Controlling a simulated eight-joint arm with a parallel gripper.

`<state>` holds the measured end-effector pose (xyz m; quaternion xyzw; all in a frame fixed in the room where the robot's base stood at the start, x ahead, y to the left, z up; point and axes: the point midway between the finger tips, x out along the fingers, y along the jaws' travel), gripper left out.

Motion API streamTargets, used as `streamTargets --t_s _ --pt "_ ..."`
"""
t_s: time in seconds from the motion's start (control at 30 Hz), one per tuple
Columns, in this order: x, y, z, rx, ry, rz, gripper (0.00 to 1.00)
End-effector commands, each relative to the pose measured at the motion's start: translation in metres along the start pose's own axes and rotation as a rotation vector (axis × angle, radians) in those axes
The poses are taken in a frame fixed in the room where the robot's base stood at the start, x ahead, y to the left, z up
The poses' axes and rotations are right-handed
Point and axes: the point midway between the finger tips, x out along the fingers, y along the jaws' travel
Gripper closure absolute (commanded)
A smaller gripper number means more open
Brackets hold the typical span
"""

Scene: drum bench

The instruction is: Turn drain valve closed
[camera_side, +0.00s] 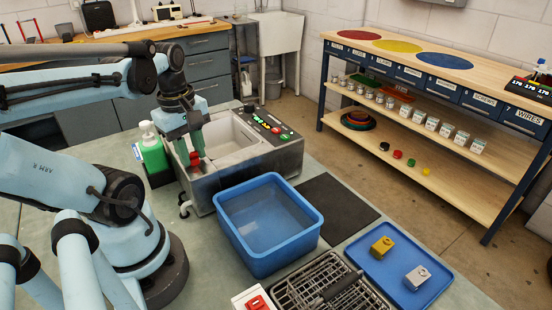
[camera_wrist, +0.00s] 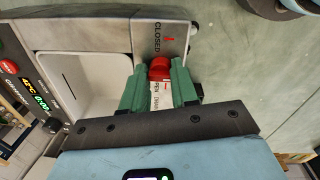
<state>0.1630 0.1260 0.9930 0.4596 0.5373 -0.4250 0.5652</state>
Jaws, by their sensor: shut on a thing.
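The drain valve is a red knob (camera_wrist: 159,68) on the grey top of the sink unit, near the corner of its basin. My gripper (camera_wrist: 160,80) has green fingers shut on the red knob, one on each side. In the side view my gripper (camera_side: 195,158) reaches down onto the red knob at the left of the sink unit (camera_side: 232,182). The knob's exact angle is hard to tell.
A green soap bottle (camera_side: 152,150) stands close to the left of my gripper. A blue tub (camera_side: 268,262) sits in front of the sink unit. A wire rack (camera_side: 325,285) and a blue tray (camera_side: 395,262) with a yellow and a grey block are at the front right.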

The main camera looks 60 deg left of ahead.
Motion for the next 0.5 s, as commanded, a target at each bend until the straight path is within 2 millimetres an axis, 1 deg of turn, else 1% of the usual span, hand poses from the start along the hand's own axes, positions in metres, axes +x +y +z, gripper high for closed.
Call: streamTargets --t_s 0.03,0.47,0.5 --pt "0.001 -0.003 -0.0004 -0.009 0.003 -0.011 1.0" --pt "0.0011 -0.0031 -0.0005 -0.017 0.003 -0.011 1.0" --pt "0.0011 -0.0032 -0.0006 -0.016 0.004 -0.011 0.65"
